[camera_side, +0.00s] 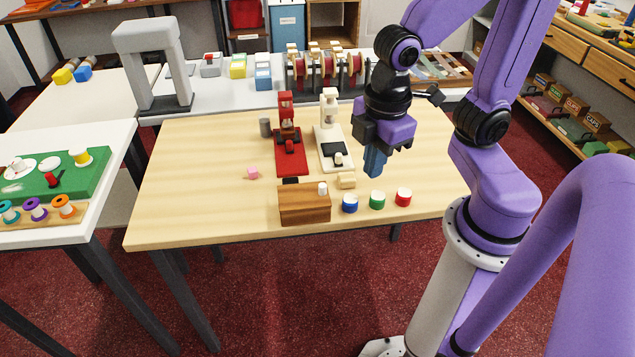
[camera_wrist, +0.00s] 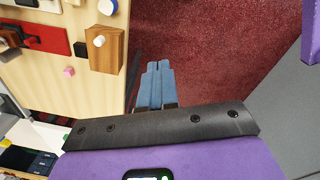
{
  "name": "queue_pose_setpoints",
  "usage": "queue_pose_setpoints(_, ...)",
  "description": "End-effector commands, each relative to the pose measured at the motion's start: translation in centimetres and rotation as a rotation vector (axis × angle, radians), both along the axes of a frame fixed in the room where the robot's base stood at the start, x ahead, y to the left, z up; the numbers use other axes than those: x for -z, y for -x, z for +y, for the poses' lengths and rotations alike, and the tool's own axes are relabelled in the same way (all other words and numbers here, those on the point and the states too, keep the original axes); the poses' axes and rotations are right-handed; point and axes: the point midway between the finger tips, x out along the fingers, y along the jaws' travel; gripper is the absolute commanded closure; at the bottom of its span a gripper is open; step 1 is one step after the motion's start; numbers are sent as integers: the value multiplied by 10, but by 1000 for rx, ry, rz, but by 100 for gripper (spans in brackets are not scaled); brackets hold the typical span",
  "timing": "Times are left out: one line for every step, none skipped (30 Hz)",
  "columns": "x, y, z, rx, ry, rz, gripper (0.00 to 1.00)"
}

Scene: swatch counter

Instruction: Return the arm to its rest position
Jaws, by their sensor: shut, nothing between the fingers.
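My gripper (camera_side: 374,163) hangs above the right part of the wooden table (camera_side: 205,175) in the side view, its blue fingers pointing down. The fingers are together with nothing between them. In the wrist view the closed blue fingers (camera_wrist: 154,85) show over the table's edge and the red floor. My purple arm rises from its base at the right of the table.
On the table are a red press (camera_side: 291,150), a white press (camera_side: 332,145), a wooden block (camera_side: 304,206), a pink piece (camera_side: 253,173), and blue (camera_side: 350,204), green (camera_side: 377,200) and red (camera_side: 403,197) capped pots. The table's left part is clear.

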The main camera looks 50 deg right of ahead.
Motion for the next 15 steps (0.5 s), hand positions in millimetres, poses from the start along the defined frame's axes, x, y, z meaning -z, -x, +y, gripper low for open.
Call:
queue_pose_setpoints(-1,14,-4,18,-14,8,100)
queue_pose_setpoints(-1,21,-6,30,-20,15,100)
queue_pose_setpoints(-1,28,-8,44,-26,21,100)
queue_pose_setpoints(-1,33,-10,54,-29,27,100)
queue_pose_setpoints(-1,37,-11,62,-34,31,100)
queue_pose_setpoints(-1,42,-12,71,-36,36,100)
queue_pose_setpoints(-1,44,-13,75,-37,38,100)
queue_pose_setpoints(-1,46,-14,78,-38,40,100)
queue_pose_setpoints(-1,47,-15,82,-39,42,100)
queue_pose_setpoints(-1,48,-15,84,-40,43,100)
queue_pose_setpoints(-1,48,-15,85,-39,44,100)
queue_pose_setpoints(-1,48,-15,85,-39,44,100)
queue_pose_setpoints(-1,48,-15,85,-39,44,100)
queue_pose_setpoints(-1,48,-15,85,-39,44,100)
queue_pose_setpoints(-1,48,-15,84,-39,44,100)
